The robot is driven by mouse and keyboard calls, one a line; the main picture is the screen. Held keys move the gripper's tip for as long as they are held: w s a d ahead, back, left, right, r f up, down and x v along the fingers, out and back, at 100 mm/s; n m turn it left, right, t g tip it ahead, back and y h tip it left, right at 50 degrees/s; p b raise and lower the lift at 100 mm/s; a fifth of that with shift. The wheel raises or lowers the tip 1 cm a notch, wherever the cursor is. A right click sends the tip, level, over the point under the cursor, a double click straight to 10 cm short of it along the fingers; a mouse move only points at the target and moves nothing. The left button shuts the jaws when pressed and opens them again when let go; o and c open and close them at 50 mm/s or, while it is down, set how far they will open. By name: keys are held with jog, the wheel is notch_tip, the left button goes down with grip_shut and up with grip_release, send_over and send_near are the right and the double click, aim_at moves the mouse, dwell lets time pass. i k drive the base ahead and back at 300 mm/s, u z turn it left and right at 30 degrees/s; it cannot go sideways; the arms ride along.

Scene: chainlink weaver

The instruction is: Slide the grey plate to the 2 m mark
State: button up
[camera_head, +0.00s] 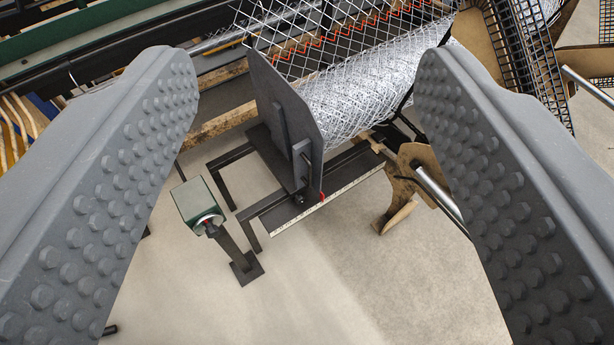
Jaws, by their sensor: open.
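The grey plate (287,122) stands upright on a dark rail frame in the middle of the view, with a dark bar on its face. A white ruler strip (330,201) runs along the front edge of the rail. A small red pointer (321,198) shows at the plate's foot over the strip; the numbers are too small to read. My gripper (312,75) is open, its two studded jaws wide apart on either side of the plate. Nothing is between the jaws up close, and the plate looks farther off, apart from both.
A roll of wire mesh (365,95) lies right behind the plate. A green box on a post (198,203) stands at left front. A brown curved bracket (408,180) with a metal bar is at right. The floor (330,290) in front is clear.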

aim_at(289, 139)
jog(key=z, duration=1)
jog(key=k, duration=0.7)
jog(key=u, duration=0.45)
jog(key=i, duration=1)
jog(key=z, duration=0.05)
